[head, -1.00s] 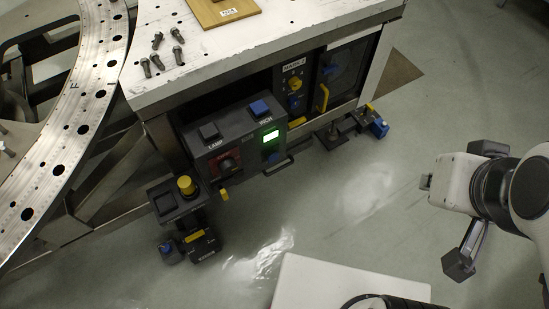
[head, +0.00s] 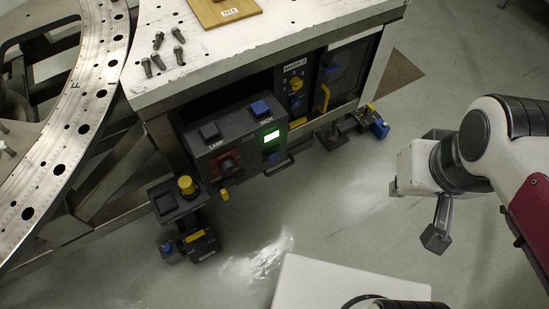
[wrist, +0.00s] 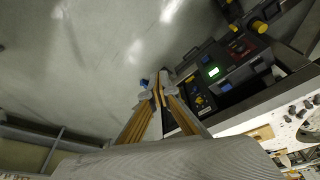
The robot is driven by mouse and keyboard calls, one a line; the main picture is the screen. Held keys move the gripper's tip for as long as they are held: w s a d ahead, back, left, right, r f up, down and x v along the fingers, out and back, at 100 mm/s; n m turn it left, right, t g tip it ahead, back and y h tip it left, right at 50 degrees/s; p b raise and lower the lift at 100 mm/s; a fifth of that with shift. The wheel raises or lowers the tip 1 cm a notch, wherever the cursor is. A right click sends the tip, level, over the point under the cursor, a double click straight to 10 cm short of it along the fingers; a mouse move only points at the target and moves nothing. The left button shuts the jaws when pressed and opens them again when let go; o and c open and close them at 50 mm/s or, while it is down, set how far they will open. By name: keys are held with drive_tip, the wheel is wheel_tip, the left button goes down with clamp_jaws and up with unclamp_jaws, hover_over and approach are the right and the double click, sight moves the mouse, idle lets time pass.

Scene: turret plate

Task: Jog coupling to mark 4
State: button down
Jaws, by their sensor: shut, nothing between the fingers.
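The large metal ring (head: 95,72) with holes and a letter F lies at the left in the head view; I cannot tell whether it is the coupling. The dark control box (head: 225,140) has a LAMP button, a blue INCH button (head: 260,108), a red dial (head: 227,163) and a lit green display (head: 271,136). The display also shows in the wrist view (wrist: 213,72); its text is too small to read. My gripper (wrist: 158,90) is shut and empty, apart from the box. In the head view my arm is at the right, clear of the bench.
A second panel (head: 295,88) with a yellow knob and a yellow handle (head: 324,98) sits right of the box. A pedestal with a yellow button (head: 187,185) stands at its left. Several bolts (head: 163,50) and a wooden plate (head: 222,10) lie on the white bench top (head: 215,55).

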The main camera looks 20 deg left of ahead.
drive_tip(key=w+a+f+n+g, duration=0.1)
drive_tip(key=w+a+f+g, duration=0.1)
drive_tip(key=a+f, duration=1)
drive_tip(key=w+a+f+n+g, duration=0.25)
drive_tip(key=a+f, duration=0.45)
drive_tip(key=f, duration=0.9)
drive_tip(key=s+a+f, duration=0.1)
drive_tip(key=a+f, duration=0.3)
drive_tip(key=f, duration=1)
drive_tip(key=w+d+f+t+h, duration=0.1)
drive_tip(key=d+f+t, duration=0.25)
drive_tip(key=f, duration=0.55)
drive_tip(key=w+d+f+t+h, duration=0.15)
drive_tip(key=f+t, duration=0.25)
drive_tip(key=f, duration=0.4)
drive_tip(key=w+a+r+t+y, duration=0.2)
drive_tip(key=w+r+t, duration=0.6)
drive_tip(key=w+r, duration=0.2)
drive_tip(key=shift+w+r, duration=0.4)
drive_tip(key=shift+w, duration=0.2)
drive_tip(key=shift+a+n+y, duration=0.1)
drive_tip(key=shift+n+y, duration=0.15)
